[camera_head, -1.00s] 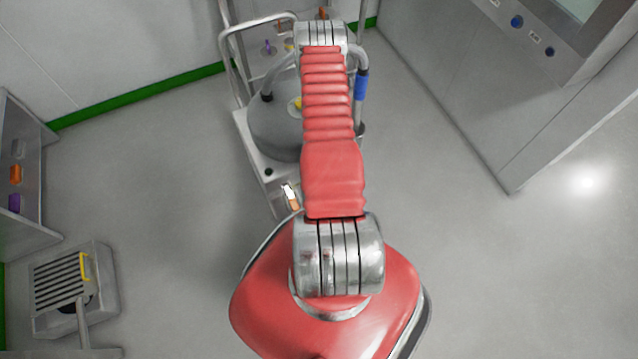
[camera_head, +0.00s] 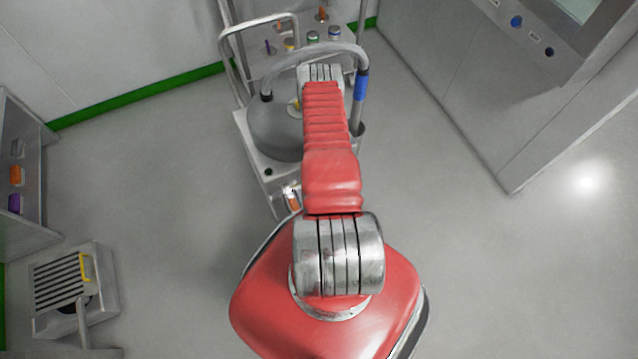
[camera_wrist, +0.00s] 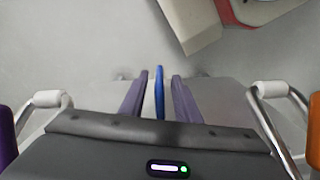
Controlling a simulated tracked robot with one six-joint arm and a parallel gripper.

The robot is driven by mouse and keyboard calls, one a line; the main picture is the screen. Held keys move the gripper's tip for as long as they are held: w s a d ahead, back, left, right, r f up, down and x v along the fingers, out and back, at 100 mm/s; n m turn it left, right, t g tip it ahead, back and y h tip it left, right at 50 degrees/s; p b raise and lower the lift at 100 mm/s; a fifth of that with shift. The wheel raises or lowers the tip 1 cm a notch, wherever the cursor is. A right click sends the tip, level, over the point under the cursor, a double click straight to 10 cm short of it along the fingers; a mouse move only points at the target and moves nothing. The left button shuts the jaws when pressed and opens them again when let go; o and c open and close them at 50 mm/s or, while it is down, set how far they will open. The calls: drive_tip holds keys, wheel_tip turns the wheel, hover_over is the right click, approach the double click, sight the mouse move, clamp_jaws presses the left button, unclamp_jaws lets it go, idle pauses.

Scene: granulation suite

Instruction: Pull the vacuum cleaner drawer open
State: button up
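The vacuum cleaner (camera_head: 275,130) is a grey drum on a pale wheeled frame, with a steel push handle and a hose with a blue cuff. My red arm covers its right part in the head view. My gripper (camera_wrist: 160,76) is hidden there, but the wrist view shows two purple-grey fingers standing apart. A thin blue piece (camera_wrist: 159,92), apparently a handle, shows between them, with a gap on each side. A pale grey flat surface (camera_wrist: 225,95) lies behind the fingers. I cannot tell for sure which part is the drawer; it looks closed or is hidden.
Several bottles (camera_head: 313,38) stand on a surface behind the cleaner. A steel cabinet (camera_head: 450,90) is at right. A low slatted unit (camera_head: 75,290) and a wall panel (camera_head: 22,180) are at left. The floor on both sides is clear.

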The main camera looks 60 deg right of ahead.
drive_tip(key=shift+f, duration=0.3)
clamp_jaws()
idle(0.5)
drive_tip(key=shift+a, duration=0.15)
